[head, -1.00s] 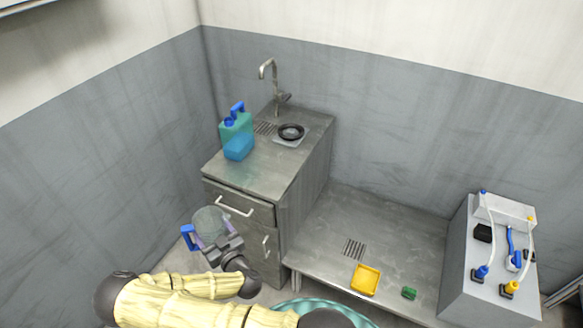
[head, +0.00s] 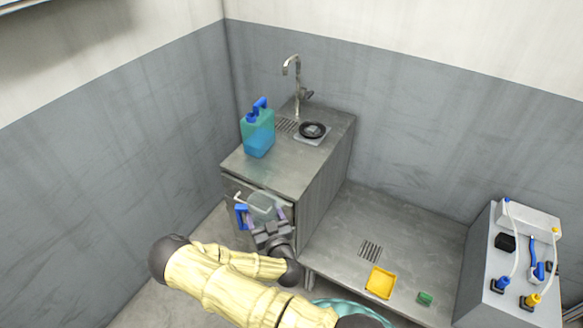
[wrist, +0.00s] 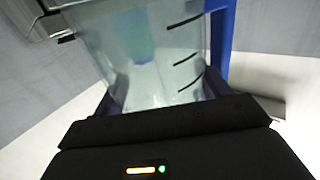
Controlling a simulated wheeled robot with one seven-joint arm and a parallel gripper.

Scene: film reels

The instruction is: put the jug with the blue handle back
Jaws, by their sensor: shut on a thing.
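The clear jug with the blue handle (head: 242,217) is held in front of the cabinet's drawer. In the wrist view the jug (wrist: 140,55) fills the space between the fingers, with dark level marks on its wall and its blue handle on the right. My gripper (head: 268,222) is shut on the jug. The jug's base is partly hidden by my gripper in the head view. I cannot tell whether it holds any liquid.
A metal cabinet top (head: 275,172) holds a blue-green canister (head: 258,132), a black round dish on a scale (head: 313,130) and a tap (head: 297,80). Its front part is clear. A low metal bench (head: 345,235) carries a yellow tray (head: 380,282), a green block (head: 425,298) and a grey unit with tubes (head: 515,265).

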